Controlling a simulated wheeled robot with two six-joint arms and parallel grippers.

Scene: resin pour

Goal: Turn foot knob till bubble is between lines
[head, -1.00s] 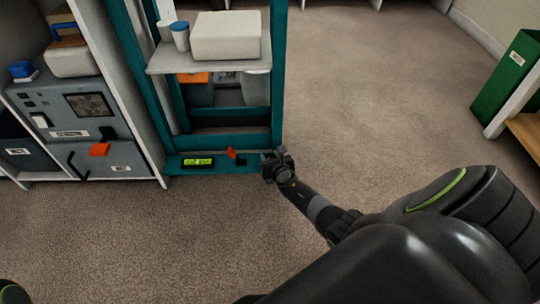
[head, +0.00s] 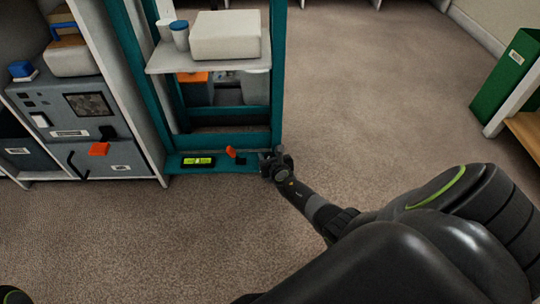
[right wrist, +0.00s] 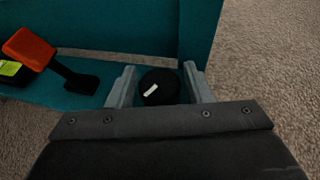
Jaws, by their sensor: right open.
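The foot knob (right wrist: 160,87) is a round black knob with a white mark, at the right end of the teal base in the right wrist view. My right gripper (right wrist: 162,84) is open, with one finger on each side of the knob; I cannot tell whether they touch it. In the head view the right gripper (head: 273,160) is at the base's right corner and hides the knob. The yellow-green level vial (head: 198,161) lies on the teal base (head: 220,167). Its bubble is too small to read against the lines. My left gripper is not in view.
An orange-red flag-like handle on a black stem (right wrist: 30,48) stands beside the knob, left of my right gripper. The teal rack holds a shelf (head: 200,66) with a white block (head: 226,36) and cups. Open carpet (head: 380,100) lies to the right.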

